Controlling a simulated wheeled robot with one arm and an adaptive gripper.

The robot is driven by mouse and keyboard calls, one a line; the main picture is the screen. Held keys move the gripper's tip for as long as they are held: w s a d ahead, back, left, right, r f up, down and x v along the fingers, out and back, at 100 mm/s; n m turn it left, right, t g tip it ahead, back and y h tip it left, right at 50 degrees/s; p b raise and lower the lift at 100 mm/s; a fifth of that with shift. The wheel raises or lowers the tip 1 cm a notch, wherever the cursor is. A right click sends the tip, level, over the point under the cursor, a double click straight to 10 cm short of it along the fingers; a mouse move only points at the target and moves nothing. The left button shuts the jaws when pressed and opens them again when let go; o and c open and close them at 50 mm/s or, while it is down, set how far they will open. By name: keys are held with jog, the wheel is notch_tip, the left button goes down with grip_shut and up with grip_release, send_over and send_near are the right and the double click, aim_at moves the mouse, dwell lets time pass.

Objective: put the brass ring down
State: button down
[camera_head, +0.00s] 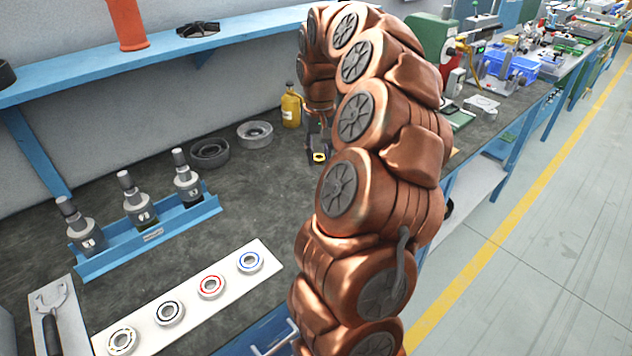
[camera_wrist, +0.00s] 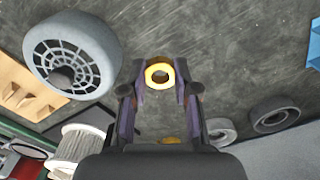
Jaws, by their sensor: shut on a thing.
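The brass ring (camera_wrist: 160,86) is a small yellow ring held between the fingertips of my gripper (camera_wrist: 160,78) in the wrist view. Its hole faces the wrist camera and grey bench top shows around it. In the head view the ring (camera_head: 319,161) is at the tip of my gripper (camera_head: 319,153), over the dark bench top (camera_head: 250,190). My gripper is shut on it. I cannot tell the exact gap between ring and bench. My copper arm hides part of the bench to the right of the gripper.
A yellow bottle (camera_head: 291,108), a grey ring (camera_head: 255,134) and a dark ring (camera_head: 209,152) stand behind and left. A blue rack (camera_head: 150,238) and a white strip with bearings (camera_head: 190,302) lie nearer. A spoked grey wheel (camera_wrist: 72,55) and a white spool (camera_wrist: 82,148) are close by.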

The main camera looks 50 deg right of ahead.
jog(key=f, duration=0.8)
jog(key=shift+s+f+p, duration=0.2)
jog(key=shift+p, duration=0.2)
jog(key=shift+w+f, duration=0.1)
jog(key=shift+f, duration=0.15)
jog(key=shift+f+b, duration=0.35)
jog(key=shift+f, duration=0.05)
jog(key=c, duration=0.9)
grip_release()
jog(key=shift+o, duration=0.2)
jog(key=shift+r+p, duration=0.5)
jog(key=shift+r, duration=0.05)
notch_tip(320, 180, up, 12)
jog(key=b, duration=0.1)
jog(key=shift+f, duration=0.15)
